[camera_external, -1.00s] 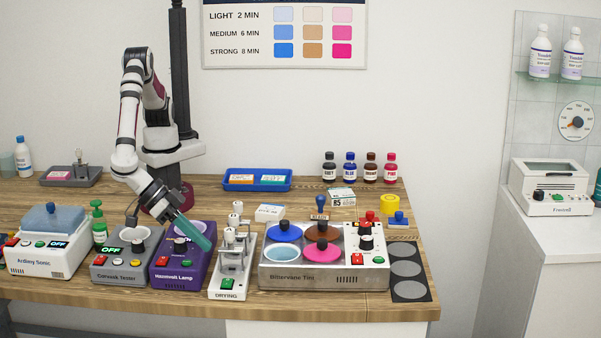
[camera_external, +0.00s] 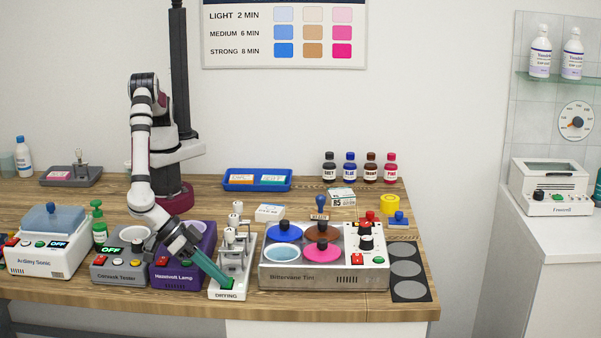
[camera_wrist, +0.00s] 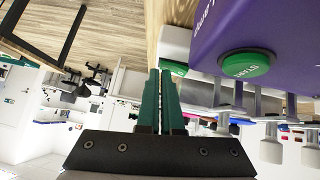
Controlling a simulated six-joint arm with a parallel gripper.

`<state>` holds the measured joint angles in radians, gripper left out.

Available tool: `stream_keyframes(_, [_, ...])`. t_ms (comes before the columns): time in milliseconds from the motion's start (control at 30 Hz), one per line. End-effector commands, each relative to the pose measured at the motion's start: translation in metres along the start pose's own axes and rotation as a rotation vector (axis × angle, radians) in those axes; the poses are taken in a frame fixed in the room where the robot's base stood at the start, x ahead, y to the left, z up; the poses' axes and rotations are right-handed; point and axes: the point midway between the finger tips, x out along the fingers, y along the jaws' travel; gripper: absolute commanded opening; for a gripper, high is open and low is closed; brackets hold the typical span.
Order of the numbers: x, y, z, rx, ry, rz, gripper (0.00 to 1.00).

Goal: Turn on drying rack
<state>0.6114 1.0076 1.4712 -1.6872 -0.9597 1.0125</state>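The drying rack (camera_external: 246,262) is a white stand with metal prongs and white knobs, labelled DRYING, at the front edge of the table. My gripper (camera_external: 229,284) reaches down to its front face, with the teal fingertips over the green button there. In the wrist view, my gripper (camera_wrist: 160,74) has its fingers together, only a thin line between them, and holds nothing. The rack's green button (camera_wrist: 175,68) shows partly beside the fingertips, on the white body (camera_wrist: 175,43). I cannot tell whether the tips touch the button.
The purple Hazevolt Lamp (camera_external: 170,278) stands close on the rack's left, its green START button (camera_wrist: 247,64) near my fingers in the wrist view. The Bittervane Tint station (camera_external: 325,280) stands on the right. Bare wood (camera_external: 215,200) lies behind the rack.

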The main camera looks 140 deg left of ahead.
Motion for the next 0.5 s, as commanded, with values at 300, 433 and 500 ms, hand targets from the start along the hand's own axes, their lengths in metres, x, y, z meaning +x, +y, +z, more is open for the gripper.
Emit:
stream_keyframes(300, [0.001, -0.004, 0.001, 0.003, -0.003, -0.004, 0.00])
stream_keyframes(433, [-0.001, -0.010, -0.001, 0.002, -0.003, -0.005, 0.00])
stream_keyframes(500, [-0.002, -0.014, -0.002, 0.002, -0.004, -0.006, 0.00])
